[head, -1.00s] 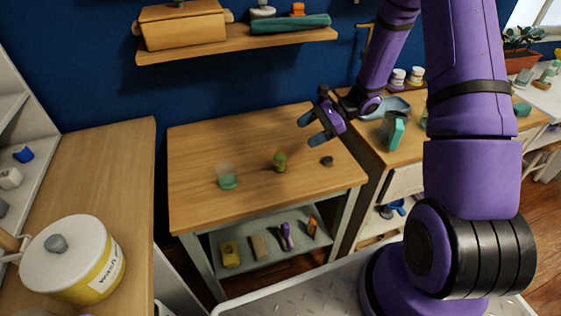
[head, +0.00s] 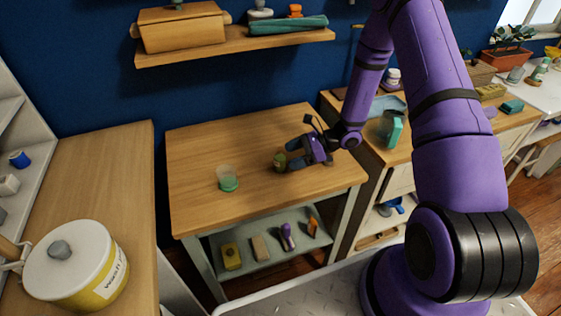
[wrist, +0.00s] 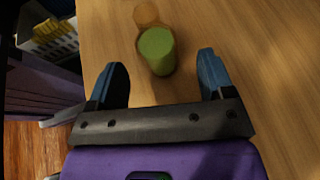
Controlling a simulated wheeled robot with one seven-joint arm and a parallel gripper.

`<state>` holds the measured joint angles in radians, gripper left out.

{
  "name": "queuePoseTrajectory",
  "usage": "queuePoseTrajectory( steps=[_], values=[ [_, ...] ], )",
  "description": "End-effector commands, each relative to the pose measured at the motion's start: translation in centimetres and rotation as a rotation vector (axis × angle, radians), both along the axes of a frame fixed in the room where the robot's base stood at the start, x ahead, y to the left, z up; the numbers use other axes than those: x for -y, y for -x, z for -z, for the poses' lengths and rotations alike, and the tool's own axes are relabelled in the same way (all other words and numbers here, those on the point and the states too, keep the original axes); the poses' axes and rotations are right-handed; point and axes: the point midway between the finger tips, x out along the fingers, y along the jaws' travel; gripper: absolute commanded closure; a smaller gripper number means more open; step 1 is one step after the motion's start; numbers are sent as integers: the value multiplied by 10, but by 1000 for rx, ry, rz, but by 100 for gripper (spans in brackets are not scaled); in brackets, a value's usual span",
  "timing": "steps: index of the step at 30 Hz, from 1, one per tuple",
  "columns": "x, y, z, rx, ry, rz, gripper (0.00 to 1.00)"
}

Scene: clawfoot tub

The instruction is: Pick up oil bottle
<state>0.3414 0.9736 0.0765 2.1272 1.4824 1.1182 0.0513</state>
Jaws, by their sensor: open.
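In the wrist view the green bottle (wrist: 157,52) is ahead of and between the two blue fingertips (wrist: 161,66), with gaps on both sides. The fingers do not appear to grip it.
A round amber shape (wrist: 146,13) shows beyond the bottle in the wrist view. Several items (head: 232,257) sit on the lower shelf. A wall shelf (head: 230,45) hangs above. The table's left part is clear.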

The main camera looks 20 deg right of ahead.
Motion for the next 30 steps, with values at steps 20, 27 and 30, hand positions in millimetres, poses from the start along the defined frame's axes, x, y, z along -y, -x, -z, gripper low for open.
queuePoseTrajectory(
  steps=[20, 27, 30],
  values=[
    [-42, -8, 19, 1, 0, -1, 34],
    [-42, -7, 19, 1, 0, -1, 82],
    [-42, -8, 19, 1, 0, -1, 82]
  ],
)
